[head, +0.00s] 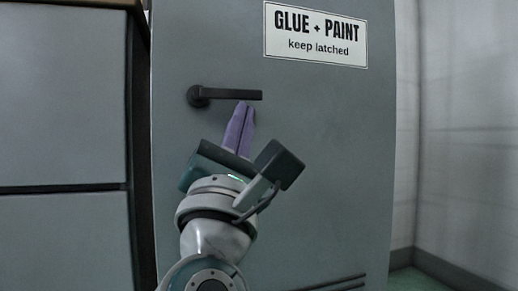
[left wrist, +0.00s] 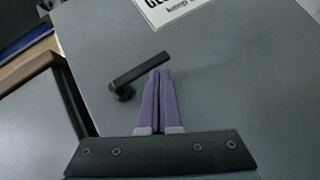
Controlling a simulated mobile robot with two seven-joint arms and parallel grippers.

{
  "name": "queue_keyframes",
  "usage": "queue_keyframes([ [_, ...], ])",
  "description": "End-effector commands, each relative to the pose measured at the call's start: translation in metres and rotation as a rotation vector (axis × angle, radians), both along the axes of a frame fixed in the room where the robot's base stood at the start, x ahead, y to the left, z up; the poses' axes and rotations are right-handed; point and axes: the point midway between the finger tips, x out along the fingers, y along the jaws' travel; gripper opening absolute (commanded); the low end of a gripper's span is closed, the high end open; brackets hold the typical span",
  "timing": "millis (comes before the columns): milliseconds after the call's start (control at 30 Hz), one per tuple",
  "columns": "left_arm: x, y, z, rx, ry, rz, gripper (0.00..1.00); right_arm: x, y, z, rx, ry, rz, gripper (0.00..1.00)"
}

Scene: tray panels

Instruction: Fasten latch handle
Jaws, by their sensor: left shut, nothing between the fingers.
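The dark latch handle (head: 228,95) is on the grey cabinet door (head: 320,160), its round pivot at the left and its lever pointing right, about level. It also shows in the left wrist view (left wrist: 138,72). My left gripper (head: 246,106) has purple fingers, shut together with nothing between them. Its fingertips (left wrist: 159,74) are at the lever's right end, just below it in the head view. I cannot tell whether they touch it. My right gripper is not in view.
A white sign (head: 315,34) reading "GLUE + PAINT keep latched" is on the door above the handle. Another grey cabinet (head: 62,110) stands at the left. A pale wall (head: 460,130) is at the right. Vent slots are low on the door.

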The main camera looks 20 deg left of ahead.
Motion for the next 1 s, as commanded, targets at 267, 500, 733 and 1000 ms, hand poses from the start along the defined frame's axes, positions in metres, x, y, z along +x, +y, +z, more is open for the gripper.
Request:
queue_keyframes([
  [267,-0.001,-0.006,-0.044,-0.001,0.0,0.005,0.0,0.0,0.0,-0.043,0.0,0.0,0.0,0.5],
  [500,-0.031,-0.027,-0.075,0.002,0.006,0.005,0.0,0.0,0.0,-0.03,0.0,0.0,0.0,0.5],
  [733,-0.053,-0.042,-0.103,0.001,0.004,0.005,0.0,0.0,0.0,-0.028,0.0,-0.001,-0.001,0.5],
  [1000,-0.061,-0.047,-0.111,0.0,0.001,0.005,0.0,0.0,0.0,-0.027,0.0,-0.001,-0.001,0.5],
])
